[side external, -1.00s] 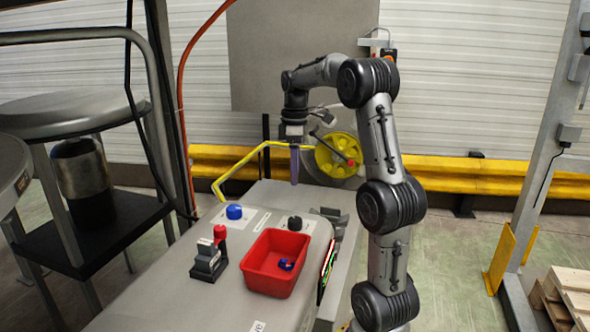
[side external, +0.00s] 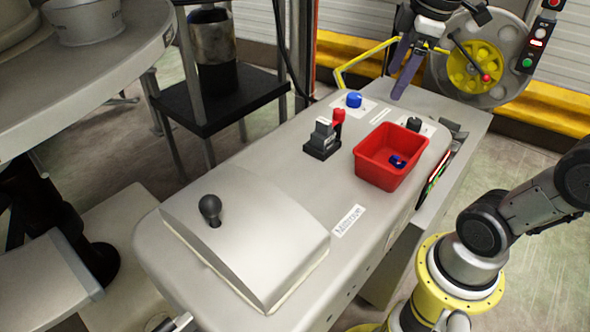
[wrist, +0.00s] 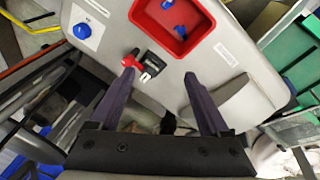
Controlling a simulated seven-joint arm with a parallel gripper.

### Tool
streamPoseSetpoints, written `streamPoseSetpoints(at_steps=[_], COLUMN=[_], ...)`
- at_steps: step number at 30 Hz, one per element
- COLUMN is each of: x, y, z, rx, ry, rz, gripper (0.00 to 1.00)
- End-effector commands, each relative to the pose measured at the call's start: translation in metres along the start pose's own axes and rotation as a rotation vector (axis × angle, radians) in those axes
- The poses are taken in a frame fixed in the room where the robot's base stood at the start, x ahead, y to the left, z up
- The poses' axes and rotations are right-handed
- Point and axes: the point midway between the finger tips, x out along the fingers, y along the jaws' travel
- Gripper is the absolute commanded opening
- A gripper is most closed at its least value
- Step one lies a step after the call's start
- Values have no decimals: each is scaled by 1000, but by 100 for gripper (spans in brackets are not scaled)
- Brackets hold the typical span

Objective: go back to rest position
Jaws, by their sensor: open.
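My gripper (side external: 396,82) is at the top of the side view, above the far end of the grey machine bench (side external: 300,180). Its two purple fingers are apart with nothing between them. In the wrist view my gripper (wrist: 159,75) is also open and empty, its fingers spread below the red-handled clipper-like device. A red bin (side external: 372,178) stands on the bench, apart from my gripper. A small blue object (side external: 398,162) lies inside it.
A black and grey device with a red handle (side external: 338,117) stands left of the bin. A blue knob (side external: 354,99) and a black knob (side external: 413,124) are behind. A yellow bent bar (side external: 350,65) and a yellow reel (side external: 474,66) stand near my gripper.

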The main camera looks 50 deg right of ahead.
Motion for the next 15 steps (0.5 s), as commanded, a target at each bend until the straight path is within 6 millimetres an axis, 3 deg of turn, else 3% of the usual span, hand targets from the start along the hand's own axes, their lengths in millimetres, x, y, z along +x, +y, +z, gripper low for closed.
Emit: streamPoseSetpoints(at_steps=[1,3,7,10,15], x=[-2,2,20,39,56], y=[-26,-56,-100,-117,-120], z=[2,9,28,42,46], rx=[1,38,163,313,525], ry=[38,90,178,216,226], rz=[15,29,31,19,4], gripper=[80,80,80,80,80])
